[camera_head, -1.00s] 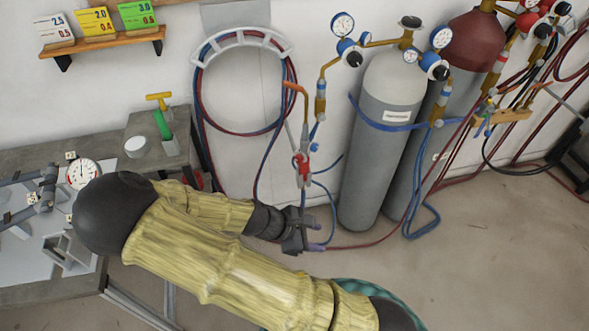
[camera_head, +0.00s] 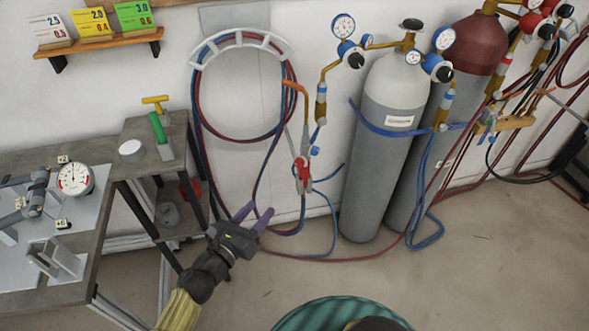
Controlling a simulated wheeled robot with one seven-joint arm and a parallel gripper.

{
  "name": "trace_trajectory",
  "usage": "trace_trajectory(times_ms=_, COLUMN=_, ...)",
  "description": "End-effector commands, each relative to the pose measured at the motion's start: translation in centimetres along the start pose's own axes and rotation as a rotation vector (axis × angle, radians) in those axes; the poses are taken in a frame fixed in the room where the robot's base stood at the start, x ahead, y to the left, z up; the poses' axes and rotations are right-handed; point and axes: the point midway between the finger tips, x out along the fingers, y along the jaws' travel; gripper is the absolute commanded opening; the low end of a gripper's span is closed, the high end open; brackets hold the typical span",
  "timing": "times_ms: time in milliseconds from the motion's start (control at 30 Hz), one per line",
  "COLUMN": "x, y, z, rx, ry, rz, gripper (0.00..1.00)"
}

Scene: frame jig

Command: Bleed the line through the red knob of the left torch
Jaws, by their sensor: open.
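The left torch (camera_head: 299,165) hangs upright against the wall beside the coiled hoses, with a copper-orange bent tip at its top. Its red knob (camera_head: 302,178) shows low on its body, and a small blue knob (camera_head: 314,150) shows on its right. My gripper (camera_head: 254,213) is open and empty, below and to the left of the torch, with its two purple fingers pointing up and apart. It does not touch the torch. A second torch (camera_head: 488,118) is at the wooden holder on the right.
Red and blue hoses (camera_head: 205,130) hang on a white wall bracket and trail to the floor. A workbench (camera_head: 75,280) is at left. The floor in front is mostly open.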

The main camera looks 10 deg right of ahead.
Motion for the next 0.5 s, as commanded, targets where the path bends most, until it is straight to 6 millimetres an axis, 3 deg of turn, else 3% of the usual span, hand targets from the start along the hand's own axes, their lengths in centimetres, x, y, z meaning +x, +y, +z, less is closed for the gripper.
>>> trace_trajectory(times_ms=267, x=1.4, y=-0.1, z=0.0, rx=0.002, ry=0.002, rz=-0.005, gripper=0.46)
trace_trajectory(times_ms=500, x=5.3, y=-0.2, z=-0.1, rx=0.0, ry=0.002, rz=-0.007, gripper=0.46)
